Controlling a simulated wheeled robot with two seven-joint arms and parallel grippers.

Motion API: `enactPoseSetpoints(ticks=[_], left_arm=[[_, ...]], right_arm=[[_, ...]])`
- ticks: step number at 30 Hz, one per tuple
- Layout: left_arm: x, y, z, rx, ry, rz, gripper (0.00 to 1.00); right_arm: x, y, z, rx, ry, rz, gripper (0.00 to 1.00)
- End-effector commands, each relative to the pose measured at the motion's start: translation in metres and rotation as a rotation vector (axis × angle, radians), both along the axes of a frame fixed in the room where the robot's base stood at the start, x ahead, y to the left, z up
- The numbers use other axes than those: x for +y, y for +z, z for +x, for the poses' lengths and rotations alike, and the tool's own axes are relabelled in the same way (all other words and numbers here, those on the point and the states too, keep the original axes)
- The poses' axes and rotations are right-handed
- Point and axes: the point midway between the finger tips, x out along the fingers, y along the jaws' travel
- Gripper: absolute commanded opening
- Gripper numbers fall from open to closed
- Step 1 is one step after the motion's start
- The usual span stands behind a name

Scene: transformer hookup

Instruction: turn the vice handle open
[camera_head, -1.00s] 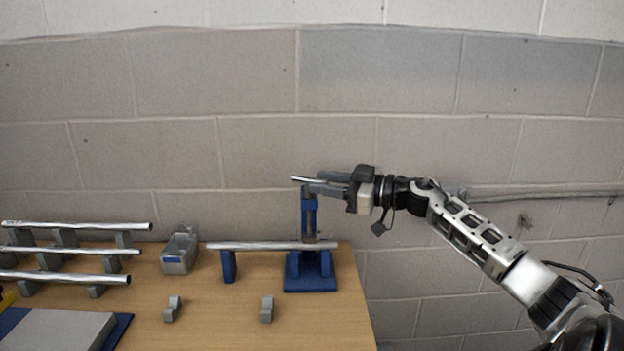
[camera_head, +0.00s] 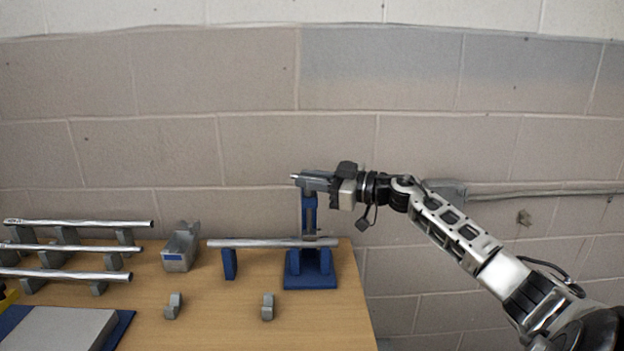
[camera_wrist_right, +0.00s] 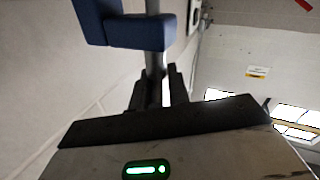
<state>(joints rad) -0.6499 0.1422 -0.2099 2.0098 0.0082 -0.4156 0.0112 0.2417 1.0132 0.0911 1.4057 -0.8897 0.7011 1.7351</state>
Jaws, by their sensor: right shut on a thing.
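The blue vice (camera_head: 310,272) stands at the right end of the table, with a steel pipe (camera_head: 270,243) lying through it. Its metal handle bar (camera_head: 294,177) is at the top of the upright frame; only its left tip shows past the fingers in the head view. My right gripper (camera_head: 312,181) comes in from the right and is shut on the handle. In the right wrist view the gripper fingers (camera_wrist_right: 160,92) close around the grey bar (camera_wrist_right: 153,62), beside the blue vice frame (camera_wrist_right: 130,30). My left gripper is out of view.
A blue support (camera_head: 229,264) holds the pipe's left part. Several pipes (camera_head: 75,248) lie on grey rests at the left. A grey device (camera_head: 180,247) stands at the back, and small grey clips (camera_head: 268,307) sit in front. The block wall is close behind.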

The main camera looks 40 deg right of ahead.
Motion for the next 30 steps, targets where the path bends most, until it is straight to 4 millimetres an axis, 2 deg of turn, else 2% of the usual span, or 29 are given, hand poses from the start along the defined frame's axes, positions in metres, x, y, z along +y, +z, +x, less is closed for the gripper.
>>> enactPoseSetpoints(ticks=[8,30], left_arm=[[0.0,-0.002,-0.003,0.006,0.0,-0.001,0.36],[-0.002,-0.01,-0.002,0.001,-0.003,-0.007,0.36]], right_arm=[[-0.006,0.003,0.001,-0.008,0.04,-0.003,0.0],[-0.008,0.004,0.004,-0.013,0.445,-0.001,0.0]])
